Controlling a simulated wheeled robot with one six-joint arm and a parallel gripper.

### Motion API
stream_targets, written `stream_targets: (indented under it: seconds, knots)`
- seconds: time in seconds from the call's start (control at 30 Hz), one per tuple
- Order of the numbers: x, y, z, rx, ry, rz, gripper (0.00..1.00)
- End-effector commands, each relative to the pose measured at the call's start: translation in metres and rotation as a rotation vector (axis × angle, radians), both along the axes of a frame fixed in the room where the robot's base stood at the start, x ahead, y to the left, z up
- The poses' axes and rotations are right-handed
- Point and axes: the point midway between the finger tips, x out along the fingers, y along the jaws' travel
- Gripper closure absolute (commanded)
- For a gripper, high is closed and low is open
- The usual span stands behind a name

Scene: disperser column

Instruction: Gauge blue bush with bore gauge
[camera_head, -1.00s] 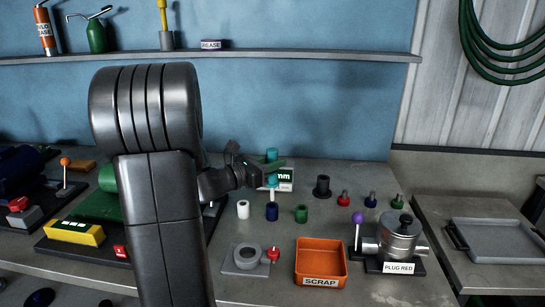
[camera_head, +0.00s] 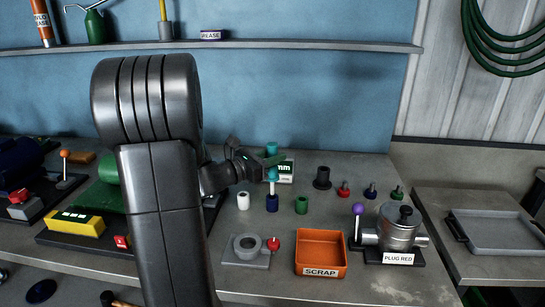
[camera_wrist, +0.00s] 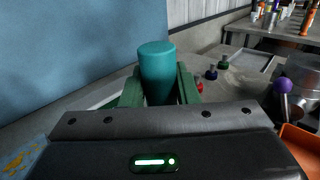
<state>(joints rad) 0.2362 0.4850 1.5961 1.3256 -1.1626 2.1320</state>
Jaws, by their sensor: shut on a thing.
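My gripper (camera_head: 268,162) is shut on the teal handle of the bore gauge (camera_head: 272,148), held upright. In the wrist view the handle (camera_wrist: 157,72) stands between the two green fingers. The gauge's pale stem (camera_head: 272,188) points down, in line with the blue bush (camera_head: 272,204), and its lower end meets the bush's top edge in the picture. I cannot tell whether the tip is inside the bore. A display marked "mm" (camera_head: 286,171) stands behind the gauge, partly hidden by it and the gripper; its reading is not legible.
A white bush (camera_head: 243,201) and a green bush (camera_head: 301,205) flank the blue one. In front are a grey fixture with a ring (camera_head: 247,247) and the orange scrap tray (camera_head: 321,267). A black flanged part (camera_head: 322,178), small knobbed plugs and a plug-red pot (camera_head: 398,232) lie right.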

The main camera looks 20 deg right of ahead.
Motion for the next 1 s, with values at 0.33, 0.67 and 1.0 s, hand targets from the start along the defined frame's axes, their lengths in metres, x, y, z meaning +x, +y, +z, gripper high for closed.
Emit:
stream_targets:
  seconds: [0.33, 0.67, 1.0]
  knots:
    - [0.000, 0.000, -0.005, -0.001, -0.001, 0.000, 0.95]
    - [0.000, 0.000, -0.010, -0.001, -0.001, 0.000, 0.95]
    - [0.000, 0.000, -0.014, -0.001, -0.001, 0.000, 0.95]
